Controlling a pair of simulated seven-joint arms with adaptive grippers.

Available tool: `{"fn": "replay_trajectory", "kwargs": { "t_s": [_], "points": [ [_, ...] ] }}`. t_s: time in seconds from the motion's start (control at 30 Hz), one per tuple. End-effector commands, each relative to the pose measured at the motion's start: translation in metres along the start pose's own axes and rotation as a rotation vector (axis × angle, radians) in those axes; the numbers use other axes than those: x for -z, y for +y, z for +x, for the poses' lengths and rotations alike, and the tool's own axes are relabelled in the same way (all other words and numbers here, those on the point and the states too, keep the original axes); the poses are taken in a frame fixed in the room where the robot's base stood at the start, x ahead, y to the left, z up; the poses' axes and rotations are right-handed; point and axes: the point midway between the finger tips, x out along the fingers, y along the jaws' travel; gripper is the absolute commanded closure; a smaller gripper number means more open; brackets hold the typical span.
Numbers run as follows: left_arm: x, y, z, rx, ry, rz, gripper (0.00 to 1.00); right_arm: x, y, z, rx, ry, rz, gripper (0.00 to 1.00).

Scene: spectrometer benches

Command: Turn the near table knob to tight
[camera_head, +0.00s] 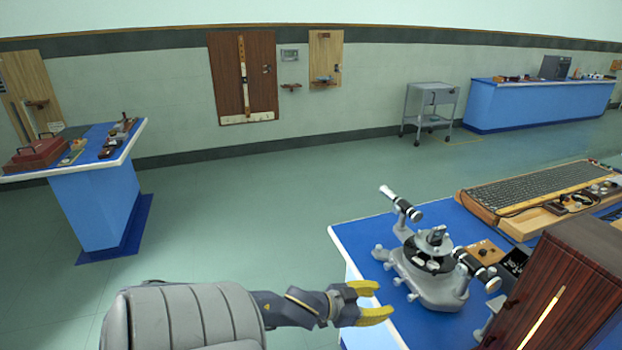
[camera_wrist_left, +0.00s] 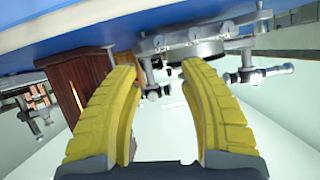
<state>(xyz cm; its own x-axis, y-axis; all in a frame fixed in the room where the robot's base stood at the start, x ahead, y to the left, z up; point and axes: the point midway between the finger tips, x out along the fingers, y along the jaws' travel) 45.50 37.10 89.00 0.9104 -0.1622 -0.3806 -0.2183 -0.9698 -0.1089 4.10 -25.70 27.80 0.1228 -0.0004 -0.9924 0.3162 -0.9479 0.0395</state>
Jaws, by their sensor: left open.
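The grey metal spectrometer (camera_head: 432,272) stands on the blue bench (camera_head: 362,240), with a black round table in its middle and a telescope tube on either side. Several small silver knobs stick out of its left side, one of them a low knob (camera_head: 412,297) near the front. I cannot tell which is the near table knob. My left gripper (camera_head: 378,300) has yellow fingers, is open and empty, and is left of the spectrometer, apart from the knobs. In the left wrist view the spectrometer (camera_wrist_left: 195,50) appears inverted beyond the open fingers (camera_wrist_left: 158,70). My right gripper is out of view.
A dark wooden box (camera_head: 565,290) with a lit slit stands right of the spectrometer. A side bench (camera_head: 95,200), a grey cart (camera_head: 431,100) and a far bench (camera_head: 540,103) are distant. Open floor lies left.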

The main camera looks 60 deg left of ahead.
Motion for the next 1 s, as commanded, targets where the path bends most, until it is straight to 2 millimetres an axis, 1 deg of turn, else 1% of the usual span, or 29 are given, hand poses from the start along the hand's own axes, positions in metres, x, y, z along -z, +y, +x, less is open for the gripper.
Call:
{"fn": "replay_trajectory", "kwargs": {
  "t_s": [0.03, 0.1, 0.37, 0.47, 0.5, 0.6, 1.0],
  "points": [
    [-0.001, 0.001, -0.007, -0.001, -0.002, 0.000, 0.57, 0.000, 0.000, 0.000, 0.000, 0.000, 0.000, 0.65],
    [-0.001, 0.001, -0.016, -0.001, -0.002, 0.001, 0.57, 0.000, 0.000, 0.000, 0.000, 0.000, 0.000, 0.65],
    [-0.001, 0.001, -0.048, -0.001, -0.002, 0.001, 0.57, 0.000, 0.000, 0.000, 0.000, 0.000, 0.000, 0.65],
    [0.002, 0.001, -0.045, -0.010, 0.013, 0.087, 0.57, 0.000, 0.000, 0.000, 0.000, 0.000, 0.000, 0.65],
    [-0.006, -0.004, -0.043, -0.003, 0.003, 0.101, 0.57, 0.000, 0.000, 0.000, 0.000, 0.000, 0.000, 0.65],
    [-0.019, -0.014, -0.037, 0.009, -0.016, 0.142, 0.57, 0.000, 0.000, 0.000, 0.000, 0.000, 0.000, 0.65],
    [-0.078, -0.044, -0.025, 0.051, -0.100, 0.210, 0.57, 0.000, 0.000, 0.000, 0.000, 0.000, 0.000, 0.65]
  ]
}}
